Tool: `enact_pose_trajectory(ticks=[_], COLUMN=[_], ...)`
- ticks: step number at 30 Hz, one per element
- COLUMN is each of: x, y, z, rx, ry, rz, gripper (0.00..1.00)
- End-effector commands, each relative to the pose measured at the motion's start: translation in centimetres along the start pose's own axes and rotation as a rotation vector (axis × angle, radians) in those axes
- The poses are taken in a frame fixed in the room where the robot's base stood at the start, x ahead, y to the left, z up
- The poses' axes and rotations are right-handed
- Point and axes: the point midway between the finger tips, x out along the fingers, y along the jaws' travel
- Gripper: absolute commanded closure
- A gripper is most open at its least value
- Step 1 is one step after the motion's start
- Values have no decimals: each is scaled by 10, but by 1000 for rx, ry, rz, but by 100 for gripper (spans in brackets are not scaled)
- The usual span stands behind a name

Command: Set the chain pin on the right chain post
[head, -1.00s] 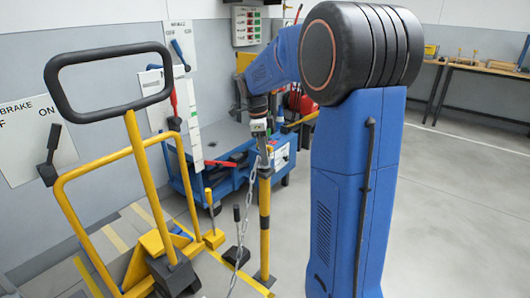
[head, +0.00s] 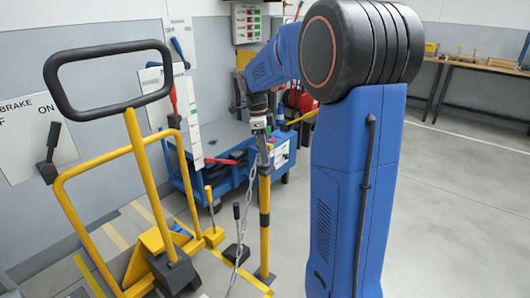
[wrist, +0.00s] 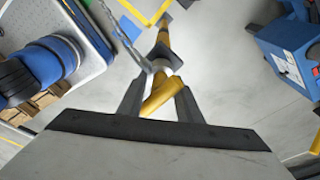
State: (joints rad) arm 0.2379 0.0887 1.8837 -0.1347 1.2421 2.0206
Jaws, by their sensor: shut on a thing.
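My gripper (head: 262,140) is at the top of the right chain post (head: 264,215), a yellow upright with a dark band. In the wrist view its two dark fingers (wrist: 158,100) are shut on the yellow chain pin (wrist: 160,92). A grey chain (head: 246,195) hangs from near the gripper down to the lower left; it also shows in the wrist view (wrist: 122,38). The post (wrist: 163,38) lies in line beyond the pin. I cannot tell whether the pin is seated on the post or just above it.
A yellow frame with a black handle loop (head: 108,78) stands at the left. A blue cart (head: 225,178) is behind the post. A workbench (head: 480,68) is at the back right. The floor at the right is clear.

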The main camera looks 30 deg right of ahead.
Motion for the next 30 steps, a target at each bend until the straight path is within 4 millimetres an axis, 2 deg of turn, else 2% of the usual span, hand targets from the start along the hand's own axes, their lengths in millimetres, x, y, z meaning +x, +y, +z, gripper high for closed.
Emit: enact_pose_trajectory(ticks=[27,28,29,30], x=[12,12,12,12], y=[0,0,0,0], z=[2,2,2,2], rx=[0,0,0,0], ry=[0,0,0,0], rz=[0,0,0,0], gripper=[94,66,60,60])
